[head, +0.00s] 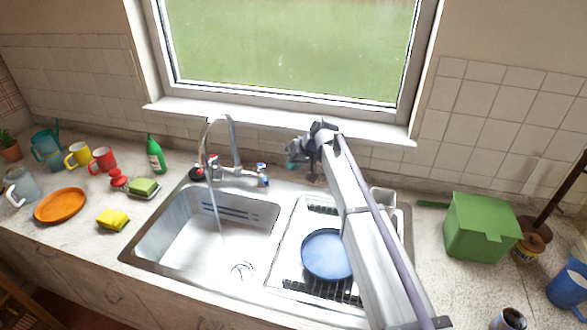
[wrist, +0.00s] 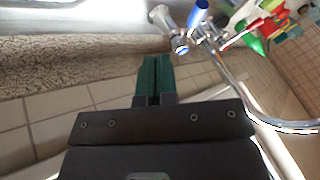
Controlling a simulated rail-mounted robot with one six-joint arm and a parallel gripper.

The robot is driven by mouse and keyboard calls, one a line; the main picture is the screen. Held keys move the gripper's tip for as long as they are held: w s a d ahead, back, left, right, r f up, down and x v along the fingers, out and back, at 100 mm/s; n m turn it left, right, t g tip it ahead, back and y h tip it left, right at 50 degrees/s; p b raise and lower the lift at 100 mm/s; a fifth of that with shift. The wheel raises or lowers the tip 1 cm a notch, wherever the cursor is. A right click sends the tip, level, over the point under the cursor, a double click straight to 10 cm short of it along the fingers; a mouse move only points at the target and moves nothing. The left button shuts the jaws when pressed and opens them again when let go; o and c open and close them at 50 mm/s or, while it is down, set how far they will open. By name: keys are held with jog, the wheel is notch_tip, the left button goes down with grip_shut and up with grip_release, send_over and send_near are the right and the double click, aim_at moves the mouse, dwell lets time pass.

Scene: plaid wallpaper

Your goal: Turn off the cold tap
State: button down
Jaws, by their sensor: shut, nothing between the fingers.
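The chrome mixer tap (head: 230,168) stands behind the left sink bowl, with a thin stream of water (head: 217,213) falling from its curved spout. The cold tap (head: 262,174), with blue parts, is at its right end. In the wrist view the cold tap (wrist: 181,30) shows chrome and blue at the top, just beyond and right of my fingertips. My gripper (head: 292,164) is to the right of the cold tap, apart from it. Its green fingers (wrist: 153,62) are together and empty. The hot side with red parts (head: 213,160) is to the left.
A blue plate (head: 327,254) sits on the draining side under my arm. The window sill (head: 280,122) runs behind the tap. A green bottle (head: 155,155) and a sponge (head: 143,186) stand left of the sink. A green box (head: 480,228) stands at the right.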

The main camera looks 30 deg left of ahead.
aim_at(263, 175)
jog(key=s+a+f+b, duration=0.3)
jog(key=a+f, duration=0.1)
jog(key=a, duration=0.1)
jog(key=shift+s+f, duration=0.25)
jog(key=shift+s, duration=0.05)
jog(key=shift+a, duration=0.1)
